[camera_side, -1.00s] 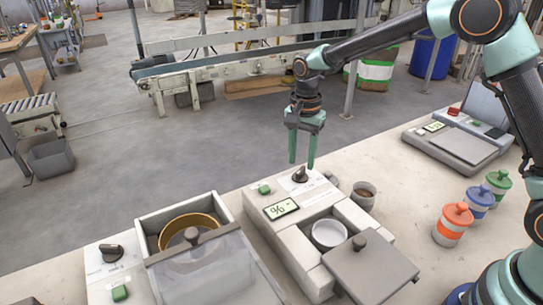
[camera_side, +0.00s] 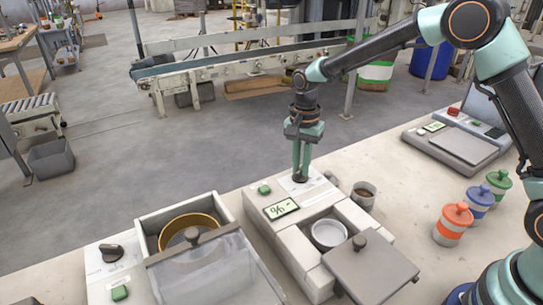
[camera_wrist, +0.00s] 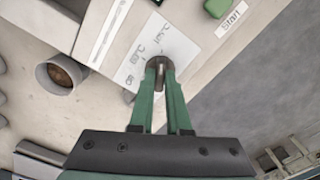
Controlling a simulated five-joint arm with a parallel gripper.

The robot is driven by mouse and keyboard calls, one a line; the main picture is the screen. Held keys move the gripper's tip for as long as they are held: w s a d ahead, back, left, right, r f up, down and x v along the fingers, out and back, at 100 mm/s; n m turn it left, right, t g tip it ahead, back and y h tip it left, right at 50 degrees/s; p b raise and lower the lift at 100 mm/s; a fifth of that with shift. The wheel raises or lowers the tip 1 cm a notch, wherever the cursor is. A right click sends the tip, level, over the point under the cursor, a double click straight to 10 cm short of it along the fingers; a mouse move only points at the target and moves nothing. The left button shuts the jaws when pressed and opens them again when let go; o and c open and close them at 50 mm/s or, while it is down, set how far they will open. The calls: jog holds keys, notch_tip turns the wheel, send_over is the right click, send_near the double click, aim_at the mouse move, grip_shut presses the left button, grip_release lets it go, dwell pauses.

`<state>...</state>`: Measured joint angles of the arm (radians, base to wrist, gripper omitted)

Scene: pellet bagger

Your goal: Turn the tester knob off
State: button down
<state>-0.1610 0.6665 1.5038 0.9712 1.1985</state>
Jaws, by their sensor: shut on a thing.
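The tester (camera_side: 254,211) is the pale middle machine on the bench, with a lit display (camera_side: 281,209) showing a dash and a percent sign. Its dark knob (camera_wrist: 158,63) sits on a white label panel at its back end. In the wrist view, printed marks, some reading like °C, lie around the knob. My gripper (camera_side: 301,174) points down with its fingers shut on the knob; the wrist view shows the fingertips (camera_wrist: 160,70) at its two sides. The fingers hide much of the knob, and I cannot read which mark it points to.
A green button (camera_side: 264,189) is left of the knob, and a cup of brown pellets (camera_side: 364,194) stands to the right. Capped jars (camera_side: 453,223) stand at right.

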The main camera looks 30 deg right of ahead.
jog(key=shift+n, duration=0.4)
jog(key=n, duration=1.3)
jog(key=shift+n, duration=0.4)
jog(key=n, duration=0.9)
jog(key=shift+r, duration=0.1)
jog(key=shift+n, duration=0.3)
jog(key=c, duration=0.9)
grip_release()
